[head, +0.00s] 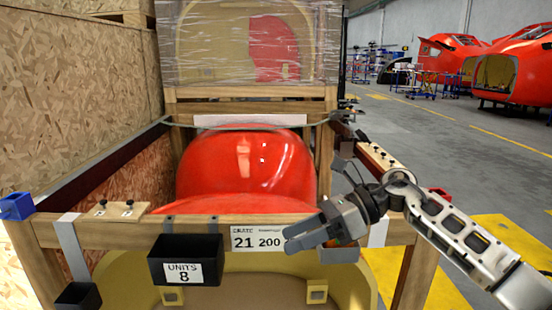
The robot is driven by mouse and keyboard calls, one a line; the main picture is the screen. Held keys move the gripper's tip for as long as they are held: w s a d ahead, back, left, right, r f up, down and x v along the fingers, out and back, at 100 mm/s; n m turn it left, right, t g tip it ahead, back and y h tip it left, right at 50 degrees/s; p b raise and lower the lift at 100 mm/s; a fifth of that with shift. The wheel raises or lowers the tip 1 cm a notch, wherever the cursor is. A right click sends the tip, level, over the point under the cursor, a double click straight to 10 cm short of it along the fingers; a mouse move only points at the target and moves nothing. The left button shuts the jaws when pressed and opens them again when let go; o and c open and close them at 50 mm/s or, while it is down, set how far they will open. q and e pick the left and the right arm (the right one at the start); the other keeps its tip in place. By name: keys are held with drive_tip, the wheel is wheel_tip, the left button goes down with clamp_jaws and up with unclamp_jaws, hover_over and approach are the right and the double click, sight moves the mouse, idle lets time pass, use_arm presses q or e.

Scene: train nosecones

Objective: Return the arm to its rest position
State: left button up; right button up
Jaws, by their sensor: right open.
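My right arm (450,238) comes in from the lower right. Its gripper (292,240) is open and empty, with its fingers pointing left in front of the crate's front beam, beside the white label reading 21 200 (257,238). My left arm and gripper are not in view.
A wooden crate (60,232) holds a glossy red nosecone (240,170). A black bin (185,262) marked UNITS 8 hangs on its front beam. A blue holder (17,206) is at the left corner. Open floor (420,125) lies to the right, with red nosecones (515,70) beyond.

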drive_tip(key=s+a+f+m+t+y, duration=0.2)
drive_tip(key=s+a+m+y, duration=0.2)
drive_tip(key=a+m+y, duration=0.15)
drive_tip(key=s+d+f+m+t+h, duration=0.1)
drive_tip(key=d+f+m+t+h, duration=0.25)
drive_tip(key=m+t, duration=0.45)
drive_tip(key=s+d+f+m+t+h, duration=0.1)
drive_tip(key=d+f+m+t+h, duration=0.2)
drive_tip(key=m, duration=0.9)
drive_tip(key=s+d+f+m+t+h, duration=0.15)
drive_tip(key=f+m+t, duration=0.35)
drive_tip(key=m, duration=0.6)
drive_tip(key=s+d+f+m+g+h, duration=0.2)
drive_tip(key=s+d+f+m+h, duration=0.1)
drive_tip(key=s+f+m, duration=0.3)
drive_tip(key=s+d+f+m+g+h, duration=0.3)
drive_tip(key=s+d+f+m+h, duration=0.1)
drive_tip(key=s+f+m, duration=0.3)
drive_tip(key=shift+s+d+f, duration=0.25)
drive_tip(key=shift+s+f, duration=0.5)
drive_tip(key=shift+s, duration=0.15)
